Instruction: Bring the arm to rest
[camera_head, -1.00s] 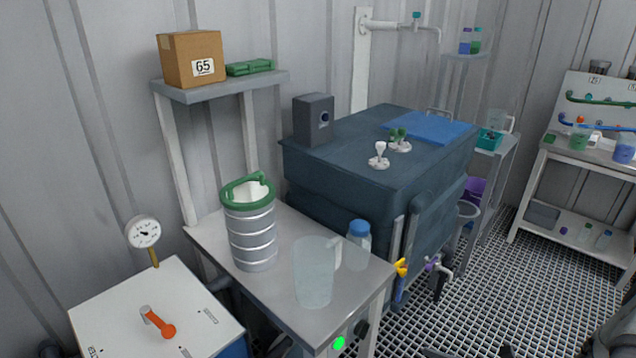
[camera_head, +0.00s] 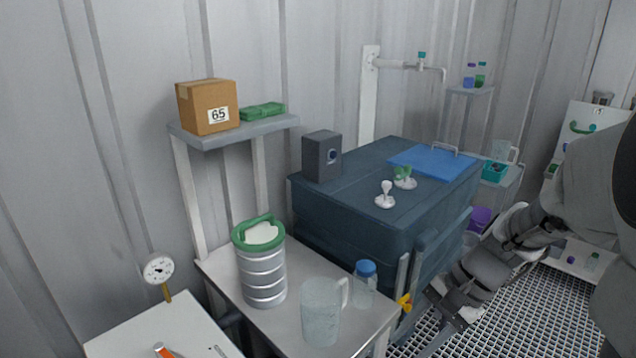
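My arm (camera_head: 490,268) reaches in from the right edge, a grey jointed arm with a large pale upper part. Its end, my gripper (camera_head: 445,318), is low in front of the dark blue tank (camera_head: 345,215), over the grated floor and just right of the yellow valve handle. I cannot tell whether it touches the tank. The fingers are small and partly lost against the grating, so their opening is unclear. I see no object held there.
A steel table (camera_head: 240,280) at front left bears a ribbed canister (camera_head: 262,275), a clear jug (camera_head: 321,312) and a blue-capped bottle (camera_head: 364,283). A yellow valve handle (camera_head: 404,301) juts from the tank. Grated floor (camera_head: 530,315) lies open at lower right.

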